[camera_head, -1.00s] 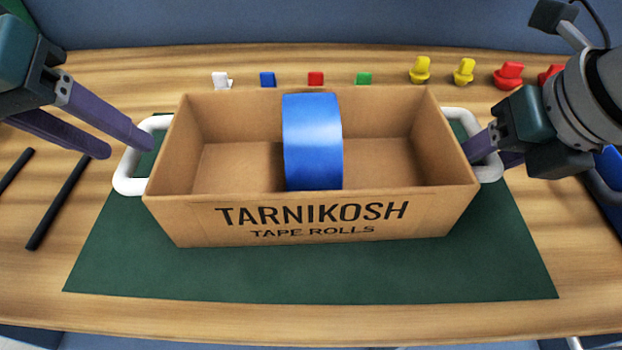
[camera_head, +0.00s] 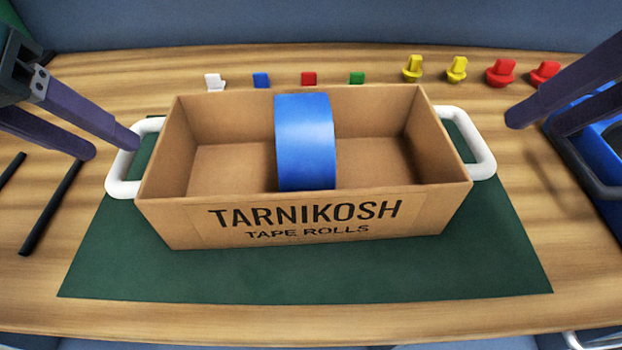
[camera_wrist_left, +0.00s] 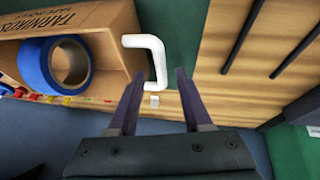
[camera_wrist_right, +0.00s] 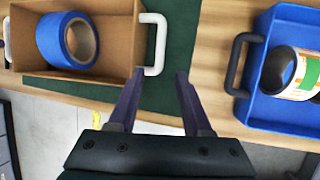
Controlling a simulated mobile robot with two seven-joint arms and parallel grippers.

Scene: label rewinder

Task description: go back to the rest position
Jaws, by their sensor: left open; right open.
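The cardboard box (camera_head: 300,222), marked TARNIKOSH TAPE ROLLS, stands on a green mat (camera_head: 300,275). A blue tape roll (camera_head: 306,145) stands upright inside it.
A blue bin (camera_wrist_right: 262,108) with a dark handle and a labelled roll (camera_wrist_right: 298,72) stands right of the box. Small coloured pieces and yellow and red knobs (camera_head: 500,73) line the back of the table. Two black rods (camera_head: 50,208) lie at the left.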

